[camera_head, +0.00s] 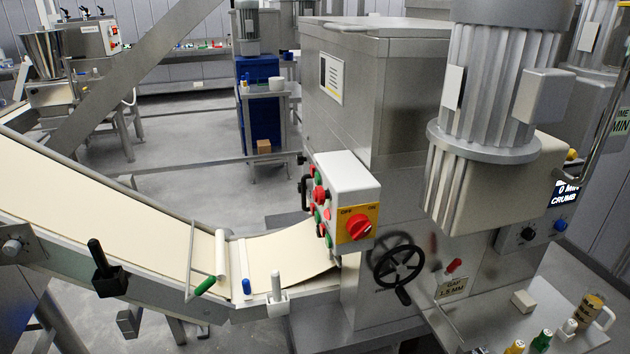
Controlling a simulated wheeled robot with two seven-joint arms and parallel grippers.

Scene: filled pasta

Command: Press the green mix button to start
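A white control box (345,178) is on the side of the steel machine in the middle. Its left face carries several red and green buttons, seen at a steep angle. One green button (317,216) shows low on that face; I cannot read any label marking a mix button. The front of the box has a red rotary switch (359,227) on a yellow plate. At the right, a dark display (564,193) reads roughly "0 MIN CRUMB", above a black knob (528,234) and a blue button (561,225). Neither of my grippers is in view.
A cream dough belt (100,215) runs down from the left to the machine. A ribbed motor housing (498,85) blocks part of the right side. A black handwheel (398,264) is below the control box. Small capped bottles (541,341) and a jar (588,312) stand bottom right.

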